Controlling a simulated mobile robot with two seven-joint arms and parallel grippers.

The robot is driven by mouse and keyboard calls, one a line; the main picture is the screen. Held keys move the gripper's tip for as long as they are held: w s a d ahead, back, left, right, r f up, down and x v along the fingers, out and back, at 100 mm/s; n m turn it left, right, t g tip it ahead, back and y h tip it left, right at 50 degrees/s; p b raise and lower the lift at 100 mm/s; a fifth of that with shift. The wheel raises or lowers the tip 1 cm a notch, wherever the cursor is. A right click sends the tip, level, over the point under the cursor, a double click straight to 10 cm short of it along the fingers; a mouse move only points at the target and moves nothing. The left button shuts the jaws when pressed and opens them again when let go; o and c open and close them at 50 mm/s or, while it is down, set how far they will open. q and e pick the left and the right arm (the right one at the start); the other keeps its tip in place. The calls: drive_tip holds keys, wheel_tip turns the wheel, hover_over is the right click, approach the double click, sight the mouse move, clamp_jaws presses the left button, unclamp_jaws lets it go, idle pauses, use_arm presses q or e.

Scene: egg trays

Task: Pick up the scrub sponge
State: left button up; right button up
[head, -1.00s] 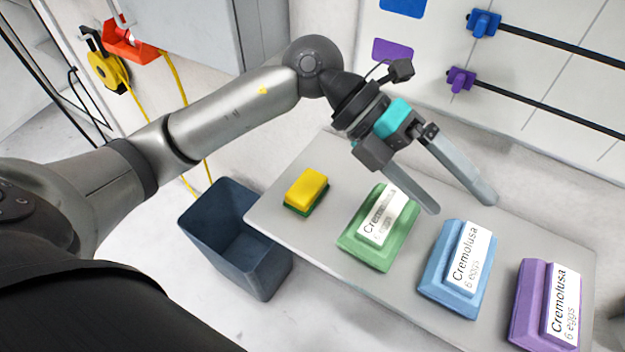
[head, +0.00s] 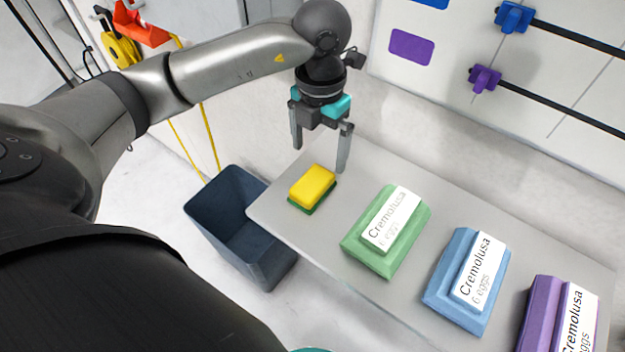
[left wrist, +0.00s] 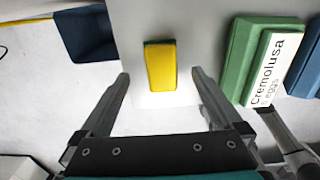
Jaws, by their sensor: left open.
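The scrub sponge (head: 313,186) is a yellow block with a green underside. It lies flat near the left end of the grey table, left of the green egg box. My left gripper (head: 320,158) is open and empty, pointing down above and just behind the sponge in the head view. In the left wrist view the sponge (left wrist: 161,66) shows ahead, centred between the spread fingers (left wrist: 160,80), touching neither. My right gripper is not in view.
Green (head: 366,252), blue (head: 440,295) and purple (head: 535,318) egg boxes stand in a row on the table (head: 375,160) to the right. A dark blue bin (head: 240,225) stands by its left end. A wall with sliders (head: 485,79) is behind.

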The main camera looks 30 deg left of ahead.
sight(318, 174)
use_arm(q)
wheel_tip(318, 174, down, 8)
drive_tip(key=shift+r+b, duration=0.1)
drive_tip(key=shift+b, duration=0.3)
drive_tip(key=c, duration=1.3)
